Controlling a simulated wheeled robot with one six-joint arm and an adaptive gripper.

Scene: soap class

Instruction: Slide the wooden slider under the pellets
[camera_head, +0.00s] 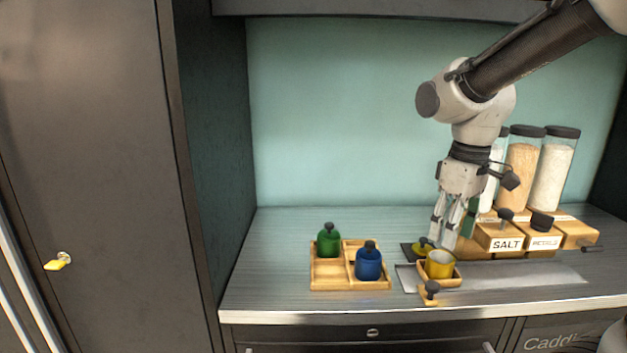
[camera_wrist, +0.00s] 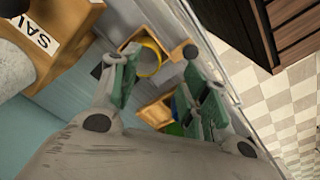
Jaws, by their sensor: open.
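The wooden slider (camera_head: 453,283) is a small tray with a dark-knobbed handle at its front. It holds an open yellow cup (camera_head: 439,264) and sits on the left part of a pale strip on the counter. In the wrist view the slider (camera_wrist: 188,50) and cup (camera_wrist: 151,57) show beyond the fingers. The pellets dispenser appears to be the wooden block (camera_head: 541,230) right of the SALT block, though its label is hard to read. My gripper (camera_head: 450,236) is open and empty, behind and above the yellow cup, apart from the slider.
A wooden tray (camera_head: 327,286) at left holds green (camera_head: 328,242) and blue (camera_head: 368,263) lidded jars. The SALT block (camera_head: 498,237) stands close at right. The pale strip (camera_head: 530,278) is clear right of the slider.

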